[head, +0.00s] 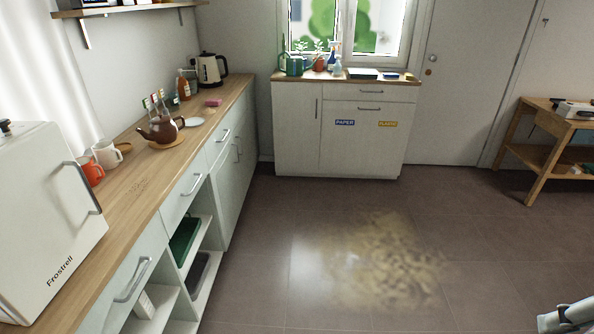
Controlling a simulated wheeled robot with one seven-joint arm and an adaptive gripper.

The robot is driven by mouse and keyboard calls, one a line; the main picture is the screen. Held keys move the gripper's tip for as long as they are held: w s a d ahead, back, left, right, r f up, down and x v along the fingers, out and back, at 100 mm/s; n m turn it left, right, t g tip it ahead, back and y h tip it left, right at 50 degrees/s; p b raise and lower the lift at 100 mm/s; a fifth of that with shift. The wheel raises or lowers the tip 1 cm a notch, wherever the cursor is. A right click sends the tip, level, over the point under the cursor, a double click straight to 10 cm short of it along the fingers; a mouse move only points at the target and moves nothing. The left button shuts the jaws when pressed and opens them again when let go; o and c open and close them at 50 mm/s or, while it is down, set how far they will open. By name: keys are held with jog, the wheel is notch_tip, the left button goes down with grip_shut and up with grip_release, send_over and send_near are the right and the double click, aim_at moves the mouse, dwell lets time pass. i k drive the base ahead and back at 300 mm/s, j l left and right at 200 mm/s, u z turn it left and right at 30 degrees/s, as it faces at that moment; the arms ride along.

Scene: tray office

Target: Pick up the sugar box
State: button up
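I cannot pick out a box that is clearly the sugar box. A small pale box-like item (145,304) stands in the open shelf of the left counter, with no readable label. Part of my arm shows at the lower right corner, over the floor and far from the counter. The fingers of my gripper are not in view.
The left counter (130,190) holds a white Frostrell appliance (55,225), mugs (106,153), a brown teapot (160,129), bottles and a kettle (211,69). A cabinet (295,130) stands under the window, a wooden table (540,125) at right.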

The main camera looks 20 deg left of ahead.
aim_at(145, 310)
jog(key=i+l+z, duration=0.15)
jog(key=i, duration=0.8)
jog(key=i+l+z, duration=0.2)
jog(key=i, duration=0.8)
jog(key=i+u, duration=0.15)
jog(key=u, duration=0.25)
jog(key=i+u, duration=0.15)
jog(key=u, duration=0.3)
jog(key=i+u, duration=0.1)
jog(key=u, duration=0.3)
jog(key=i+l+u, duration=0.15)
jog(key=u, duration=0.3)
jog(key=j+u, duration=0.1)
jog(key=u, duration=0.3)
jog(key=j+u, duration=0.1)
jog(key=u, duration=0.3)
jog(key=j+u, duration=0.1)
jog(key=u, duration=0.35)
jog(key=j+u, duration=0.15)
jog(key=u, duration=0.25)
jog(key=i+j+u, duration=0.1)
jog(key=l+u, duration=0.4)
jog(key=l, duration=0.7)
